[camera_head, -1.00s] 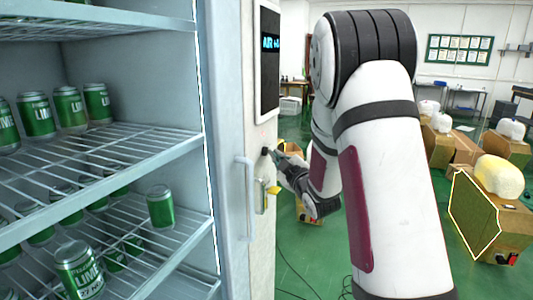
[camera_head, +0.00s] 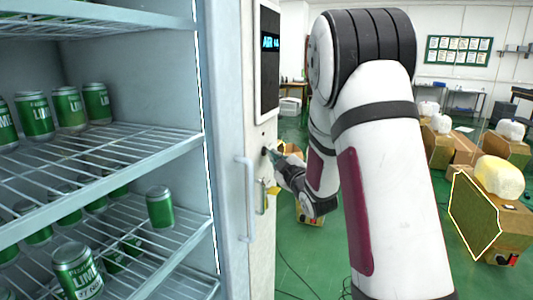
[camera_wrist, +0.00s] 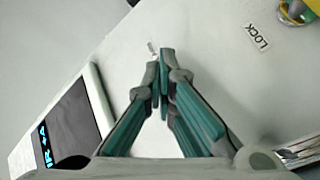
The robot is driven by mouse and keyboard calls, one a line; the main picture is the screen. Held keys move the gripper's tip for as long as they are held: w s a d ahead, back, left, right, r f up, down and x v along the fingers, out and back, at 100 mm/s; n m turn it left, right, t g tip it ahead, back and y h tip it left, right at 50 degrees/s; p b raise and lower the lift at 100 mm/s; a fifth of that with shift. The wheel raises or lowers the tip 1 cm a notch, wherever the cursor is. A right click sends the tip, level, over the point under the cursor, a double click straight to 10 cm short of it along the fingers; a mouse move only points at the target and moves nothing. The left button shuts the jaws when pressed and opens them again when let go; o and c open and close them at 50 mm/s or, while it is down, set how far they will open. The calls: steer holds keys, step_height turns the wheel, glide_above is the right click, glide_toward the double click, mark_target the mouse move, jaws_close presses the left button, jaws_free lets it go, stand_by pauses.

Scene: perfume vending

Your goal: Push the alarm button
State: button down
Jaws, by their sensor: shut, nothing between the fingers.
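My gripper (camera_head: 268,152) is shut and empty, its fingertips at the pale front panel (camera_head: 261,225) of the machine, below the display. In the wrist view the closed fingertips (camera_wrist: 159,55) point at the panel, right by a small label (camera_wrist: 152,47). I cannot tell whether they touch the panel. The alarm button is not clearly visible; it may be hidden behind the fingertips.
The display (camera_head: 268,62) is above my gripper; it shows at left in the wrist view (camera_wrist: 70,125). A LOCK label (camera_wrist: 257,36) lies right of the fingers, near a yellow part (camera_wrist: 297,10). A door handle (camera_head: 247,198) and shelves of green cans (camera_head: 78,270) are at left.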

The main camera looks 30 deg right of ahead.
steer(key=shift+s, duration=0.1)
steer(key=shift+s+d, duration=0.45)
steer(key=shift+s, duration=0.1)
steer(key=shift+d, duration=0.1)
steer(key=shift+s+d, duration=0.75)
steer(key=shift+s, duration=0.25)
steer(key=shift+s+d, duration=0.7)
steer(key=shift+s, duration=0.3)
steer(key=shift+r, duration=0.1)
